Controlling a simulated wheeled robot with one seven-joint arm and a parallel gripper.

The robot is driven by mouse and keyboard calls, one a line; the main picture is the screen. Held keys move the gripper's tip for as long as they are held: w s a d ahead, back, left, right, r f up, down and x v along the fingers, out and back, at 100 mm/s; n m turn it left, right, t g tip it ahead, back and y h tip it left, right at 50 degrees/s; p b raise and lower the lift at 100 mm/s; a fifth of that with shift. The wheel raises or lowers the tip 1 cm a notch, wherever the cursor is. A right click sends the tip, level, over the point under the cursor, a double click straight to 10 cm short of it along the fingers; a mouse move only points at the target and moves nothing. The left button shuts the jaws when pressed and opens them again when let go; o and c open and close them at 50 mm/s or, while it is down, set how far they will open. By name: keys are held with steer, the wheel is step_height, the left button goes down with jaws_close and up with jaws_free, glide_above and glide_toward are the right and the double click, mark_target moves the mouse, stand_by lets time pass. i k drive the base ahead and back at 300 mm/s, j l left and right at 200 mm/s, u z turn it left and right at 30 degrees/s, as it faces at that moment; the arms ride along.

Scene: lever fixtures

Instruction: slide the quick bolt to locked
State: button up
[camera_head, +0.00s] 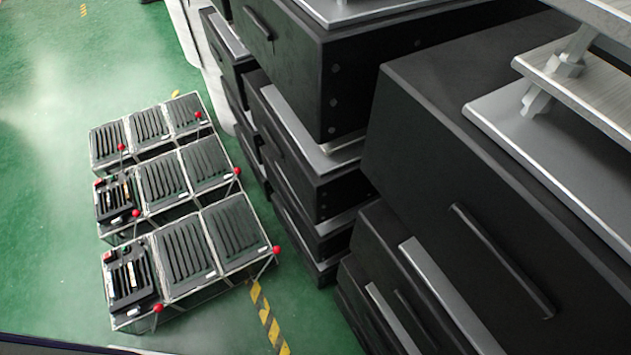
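I cannot make out a quick bolt for certain in the head view. Low racks of black slatted units stand on the floor at left, in a front row (185,258), a middle row (165,182) and a back row (150,125). Small red knobs show at their edges, such as a front right one (276,250) and a front left one (158,308). They are too small to tell whether any belongs to a bolt. My gripper is not in view.
Black cabinets with drawers (480,190) fill the right side, with grey metal ledges. A wood-grain slab on angular grey supports (537,98) stands at top right. A yellow-black floor stripe (266,318) runs between racks and cabinets. Green floor (45,190) at left is clear.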

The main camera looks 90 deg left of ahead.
mark_target(133, 302)
steer(key=k+l, duration=0.25)
steer(key=k, duration=0.2)
steer(key=k+l, duration=0.2)
steer(key=k, duration=0.25)
steer(key=k+l, duration=0.25)
steer(key=k, duration=0.2)
steer(key=k+l, duration=0.25)
steer(key=k, duration=0.2)
steer(key=k+l+u, duration=0.15)
steer(key=k, duration=0.3)
steer(key=k+l+u, duration=0.15)
steer(key=k, duration=0.35)
steer(key=k+l+u, duration=0.1)
steer(key=k, duration=0.4)
steer(key=u, duration=1.2)
